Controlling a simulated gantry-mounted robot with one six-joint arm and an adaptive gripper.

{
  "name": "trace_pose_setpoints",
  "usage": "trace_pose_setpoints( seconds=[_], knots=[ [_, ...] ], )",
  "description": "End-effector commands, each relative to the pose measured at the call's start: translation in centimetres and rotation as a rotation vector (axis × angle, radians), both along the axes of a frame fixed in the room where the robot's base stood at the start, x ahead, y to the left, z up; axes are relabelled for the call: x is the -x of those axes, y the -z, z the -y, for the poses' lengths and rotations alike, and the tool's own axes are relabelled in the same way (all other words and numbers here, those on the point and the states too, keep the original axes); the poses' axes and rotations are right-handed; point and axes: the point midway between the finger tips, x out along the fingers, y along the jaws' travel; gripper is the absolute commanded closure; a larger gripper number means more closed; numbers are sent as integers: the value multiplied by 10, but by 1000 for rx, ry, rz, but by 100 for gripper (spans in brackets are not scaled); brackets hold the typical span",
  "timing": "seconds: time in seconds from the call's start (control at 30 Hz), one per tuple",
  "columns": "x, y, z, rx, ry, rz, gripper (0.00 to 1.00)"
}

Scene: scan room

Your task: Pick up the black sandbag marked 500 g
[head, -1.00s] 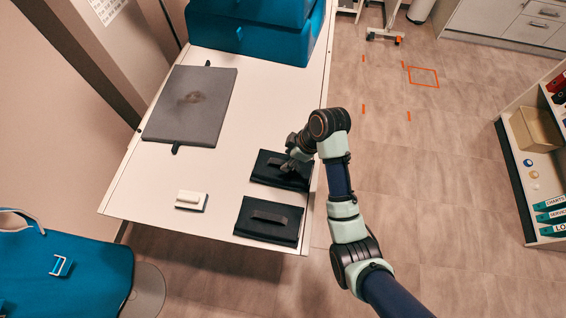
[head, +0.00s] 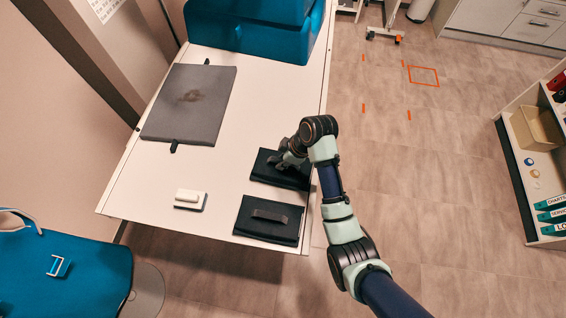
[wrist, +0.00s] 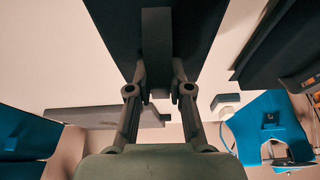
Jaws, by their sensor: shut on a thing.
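Two flat black sandbags lie near the right edge of the white table. My gripper (head: 284,163) is at the farther sandbag (head: 272,175), over its middle. In the wrist view my gripper (wrist: 158,78) has one finger on each side of this bag's raised dark strap handle (wrist: 157,45) and is shut on it. The bag (wrist: 112,22) appears to rest flat on the table; I see no clear gap below it. The nearer sandbag (head: 262,231), with its own strap, lies apart from my gripper and shows at the right of the wrist view (wrist: 275,45). No weight marking is readable on either.
A grey pad (head: 205,115) lies on the table (head: 228,160) at the far left. A small white block (head: 188,197) is at the near left. Big teal blocks (head: 255,40) stand at the back. A teal chair (head: 90,270) is at lower left.

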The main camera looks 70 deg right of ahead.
Motion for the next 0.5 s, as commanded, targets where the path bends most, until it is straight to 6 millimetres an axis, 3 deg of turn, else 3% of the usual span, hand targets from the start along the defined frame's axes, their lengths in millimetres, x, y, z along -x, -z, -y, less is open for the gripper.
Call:
trace_pose_setpoints(
  seconds=[0.5],
  knots=[
    [-1,-6,1,2,0,2,100]
  ],
)
